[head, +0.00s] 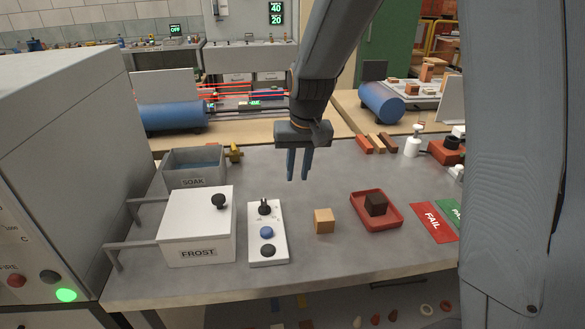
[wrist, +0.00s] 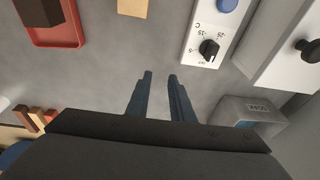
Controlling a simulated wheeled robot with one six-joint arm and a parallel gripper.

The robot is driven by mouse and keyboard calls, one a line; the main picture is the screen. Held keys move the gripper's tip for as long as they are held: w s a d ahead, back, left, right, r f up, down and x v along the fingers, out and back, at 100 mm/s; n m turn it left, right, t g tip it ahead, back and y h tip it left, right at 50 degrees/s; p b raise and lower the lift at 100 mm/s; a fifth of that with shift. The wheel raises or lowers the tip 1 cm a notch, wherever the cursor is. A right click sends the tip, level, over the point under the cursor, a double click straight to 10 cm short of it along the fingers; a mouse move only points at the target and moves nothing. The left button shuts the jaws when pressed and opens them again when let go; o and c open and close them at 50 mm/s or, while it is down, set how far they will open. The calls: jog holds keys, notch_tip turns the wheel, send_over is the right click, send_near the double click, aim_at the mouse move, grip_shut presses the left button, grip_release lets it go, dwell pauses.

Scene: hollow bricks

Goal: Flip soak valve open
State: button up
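In the wrist view the soak tank (wrist: 238,106) is at the right, and the valve does not show.
A white frost box (head: 185,243) with a black knob and a control panel (head: 281,248) stand in front. A tan brick (head: 323,227), a red tray (head: 365,221) with a dark brick, and red FAIL card (head: 433,220) lie right. Bench beneath my gripper is clear.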

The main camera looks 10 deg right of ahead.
jog(key=w+a+r+p, duration=0.1)
jog(key=w+a+r, duration=0.1)
jog(key=w+a, duration=0.5)
jog(key=n+t+y+p, duration=0.1)
jog(key=t+y+p, duration=0.1)
send_near(234, 146)
jog(key=shift+p+x, duration=0.95)
jog(key=shift+x, duration=2.95)
jog(key=shift+w, duration=0.1)
grip_shut()
